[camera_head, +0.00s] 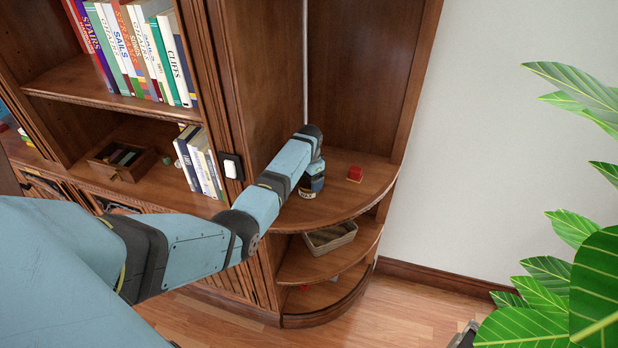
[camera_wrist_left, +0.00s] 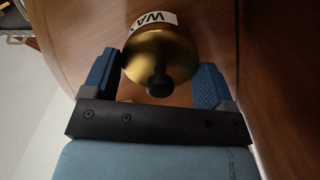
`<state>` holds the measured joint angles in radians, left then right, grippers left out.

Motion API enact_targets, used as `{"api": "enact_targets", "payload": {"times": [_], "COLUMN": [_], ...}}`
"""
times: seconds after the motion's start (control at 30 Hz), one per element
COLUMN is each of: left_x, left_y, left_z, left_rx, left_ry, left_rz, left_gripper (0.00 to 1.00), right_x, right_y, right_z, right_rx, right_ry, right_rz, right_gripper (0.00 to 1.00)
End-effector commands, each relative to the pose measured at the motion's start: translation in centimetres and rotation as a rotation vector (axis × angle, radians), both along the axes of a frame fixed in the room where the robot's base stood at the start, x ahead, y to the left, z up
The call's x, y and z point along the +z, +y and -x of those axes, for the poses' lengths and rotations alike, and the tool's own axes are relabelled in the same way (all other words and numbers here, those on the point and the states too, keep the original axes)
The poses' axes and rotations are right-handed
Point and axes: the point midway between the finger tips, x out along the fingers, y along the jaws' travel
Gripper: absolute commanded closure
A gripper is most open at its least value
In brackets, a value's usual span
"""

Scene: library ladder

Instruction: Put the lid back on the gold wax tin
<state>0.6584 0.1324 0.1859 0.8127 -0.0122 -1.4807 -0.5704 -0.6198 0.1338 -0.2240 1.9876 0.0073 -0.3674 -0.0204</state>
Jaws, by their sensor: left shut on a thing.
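The gold wax tin (camera_head: 308,193) stands on the curved upper corner shelf, its label partly readable. In the left wrist view a gold lid (camera_wrist_left: 175,52) with a black knob lies between my two blue fingers, and a white label of the tin (camera_wrist_left: 155,20) shows beyond it. My left gripper (camera_head: 312,181) reaches down from above over the tin and is shut on the lid; its fingers also show in the wrist view (camera_wrist_left: 155,82). I cannot tell whether the lid is seated or just above the tin. A grey piece at the bottom edge may be my right gripper (camera_head: 465,335).
A basket (camera_head: 330,237) stands on the shelf below. The bookcase side (camera_head: 262,90) rises behind and left. A leafy plant (camera_head: 575,270) fills the right.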

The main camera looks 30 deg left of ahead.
Motion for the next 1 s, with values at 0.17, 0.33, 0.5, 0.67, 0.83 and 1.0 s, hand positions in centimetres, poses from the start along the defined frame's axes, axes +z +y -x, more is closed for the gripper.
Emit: {"api": "enact_targets", "payload": {"times": [0.17,0.33,0.5,0.67,0.83,1.0], "left_x": [0.0,0.0,0.0,0.0,0.1,1.1], "left_y": [0.0,0.0,0.0,0.0,0.0,0.0], "left_z": [0.0,0.0,0.0,0.0,0.0,0.0], "left_rx": [0.0,0.0,0.0,0.0,0.0,0.0], "left_ry": [0.0,0.0,0.0,0.0,0.0,0.0], "left_rz": [0.0,-0.001,-0.001,0.0,-0.001,-0.001], "left_gripper": [0.44,0.44,0.0,0.0,0.0,0.0], "right_x": [0.0,0.0,0.0,0.0,0.2,1.3], "right_y": [0.0,0.0,0.0,0.0,0.0,0.0], "right_z": [0.0,0.0,0.0,0.0,0.0,0.0], "right_rx": [0.0,0.0,0.0,0.0,0.0,0.0], "right_ry": [0.0,0.0,0.0,0.0,0.0,0.0], "right_rz": [0.0,0.0,0.0,0.0,0.0,0.0], "right_gripper": [0.37,0.37,0.37,0.37,0.37,0.37]}}
